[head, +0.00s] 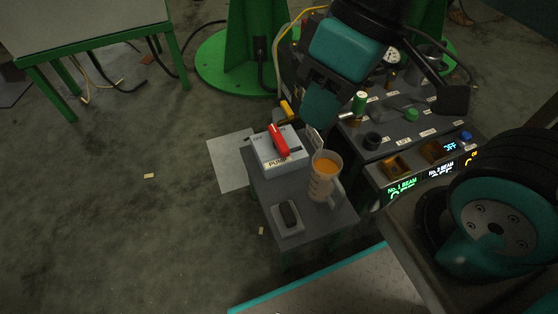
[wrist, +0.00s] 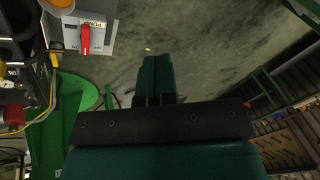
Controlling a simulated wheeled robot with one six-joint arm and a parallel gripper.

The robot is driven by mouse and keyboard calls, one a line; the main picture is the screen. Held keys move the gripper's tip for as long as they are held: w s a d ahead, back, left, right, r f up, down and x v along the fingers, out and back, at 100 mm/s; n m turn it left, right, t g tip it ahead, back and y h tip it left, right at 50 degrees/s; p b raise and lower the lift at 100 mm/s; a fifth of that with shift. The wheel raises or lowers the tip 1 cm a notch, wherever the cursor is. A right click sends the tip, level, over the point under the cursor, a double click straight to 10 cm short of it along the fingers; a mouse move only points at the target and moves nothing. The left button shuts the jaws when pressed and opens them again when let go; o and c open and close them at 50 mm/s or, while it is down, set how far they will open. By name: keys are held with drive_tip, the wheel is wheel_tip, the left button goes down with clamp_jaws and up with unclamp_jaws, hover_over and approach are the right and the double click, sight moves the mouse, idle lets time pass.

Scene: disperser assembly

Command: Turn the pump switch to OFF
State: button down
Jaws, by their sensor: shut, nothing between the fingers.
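The pump switch box (head: 268,157) is a pale box labelled PUMP, on a small grey table in the head view. Its red switch lever (head: 278,141) points toward the far edge of the box, with an OFF label to its left. In the wrist view the box (wrist: 96,17) is at the upper left, upside down, and the red lever (wrist: 85,40) shows on it. My gripper (head: 319,118) is right of and above the box in the head view, apart from the lever. Its teal fingers (wrist: 158,62) are closed together and empty in the wrist view.
A beaker of orange liquid (head: 323,178) and a small device with a black top (head: 288,216) stand on the grey table (head: 260,192). A control console (head: 420,160) with knobs and lit displays is at the right. Floor left of the table is mostly clear.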

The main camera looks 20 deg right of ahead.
wheel_tip(320, 180, down, 3)
drive_tip(key=shift+r+b, duration=0.1)
drive_tip(key=shift+b, duration=0.35)
drive_tip(key=c, duration=1.8)
unclamp_jaws()
